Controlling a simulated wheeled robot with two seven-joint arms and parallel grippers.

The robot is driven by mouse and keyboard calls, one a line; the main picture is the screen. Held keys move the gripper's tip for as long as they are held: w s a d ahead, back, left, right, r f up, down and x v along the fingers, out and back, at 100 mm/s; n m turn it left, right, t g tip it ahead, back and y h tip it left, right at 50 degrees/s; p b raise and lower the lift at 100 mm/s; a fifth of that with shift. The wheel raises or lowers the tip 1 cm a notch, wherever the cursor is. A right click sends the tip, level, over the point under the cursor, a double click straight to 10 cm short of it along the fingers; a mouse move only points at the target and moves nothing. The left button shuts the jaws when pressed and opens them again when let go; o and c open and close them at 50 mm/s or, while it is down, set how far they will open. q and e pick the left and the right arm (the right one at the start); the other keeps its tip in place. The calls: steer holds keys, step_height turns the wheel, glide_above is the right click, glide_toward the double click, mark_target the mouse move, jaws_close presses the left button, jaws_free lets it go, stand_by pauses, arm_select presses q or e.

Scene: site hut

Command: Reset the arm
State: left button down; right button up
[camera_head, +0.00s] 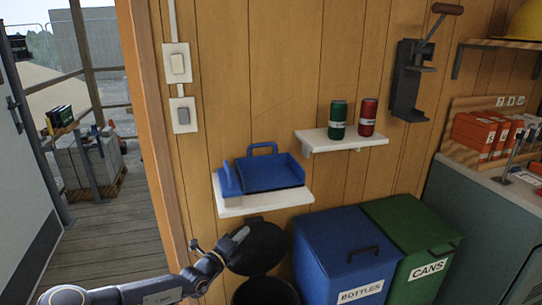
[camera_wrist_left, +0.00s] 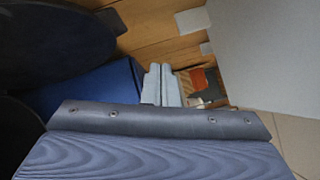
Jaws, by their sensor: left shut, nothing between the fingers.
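My left arm (camera_head: 170,288) comes in from the lower left in the head view. My left gripper (camera_head: 241,234) is shut and empty, in front of the raised round black lid of a bin (camera_head: 262,250). In the left wrist view the two grey fingers (camera_wrist_left: 163,84) lie together with nothing between them. My right gripper shows in neither view.
A white shelf (camera_head: 285,199) holds a blue tray (camera_head: 270,176). A higher shelf (camera_head: 345,143) holds a green can (camera_head: 338,119) and a red can (camera_head: 368,117). Blue BOTTLES (camera_head: 340,245) and green CANS (camera_head: 415,235) bins stand right. A doorway opens left.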

arm_select(q)
steer(key=s+d+r+m+g+h, duration=0.25)
steer(key=s+r+m+g, duration=0.25)
steer(key=s+r+m, duration=0.5)
steer(key=s+d+r+m+g+h, duration=0.1)
steer(key=s+d+r+m+g, duration=0.35)
steer(key=s+m, duration=0.7)
steer(key=s+a+f+m+y, duration=0.2)
steer(key=s+a+m+y, duration=0.25)
steer(key=s+m, duration=0.35)
steer(key=s+a+f+m+y, duration=0.1)
steer(key=s+a+m+y, duration=0.2)
steer(key=s+a+m, duration=0.5)
steer(key=s+a+f+m+y, duration=0.2)
steer(key=s+a+m+y, duration=0.15)
steer(key=s, duration=0.75)
step_height(320, 180, up, 13)
steer(key=p, duration=1.3)
steer(key=shift+w+m+g, duration=0.3)
steer(key=shift+g, duration=0.15)
